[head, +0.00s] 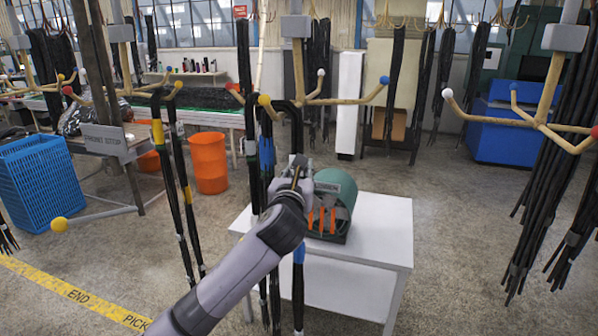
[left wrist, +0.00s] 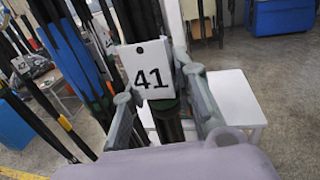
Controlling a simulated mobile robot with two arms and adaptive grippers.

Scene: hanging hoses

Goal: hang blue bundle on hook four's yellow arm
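The blue bundle (head: 267,153) is a set of black hoses with blue bands, bent over at the top and hanging in long strands by the middle hook (head: 330,100). Its bend is beside that hook's yellow-tipped arm (head: 264,100); whether the arm bears it is hard to tell. My left gripper (head: 298,170) is in front of the hanging strands. My right gripper is not in view.
A white table (head: 385,225) carrying a green machine (head: 335,190) stands behind the gripper. Other hooks hang at left (head: 125,85) and right (head: 540,118), with black hoses nearby. An orange bin (head: 208,163) and blue crate (head: 45,178) stand left. Open floor lies right.

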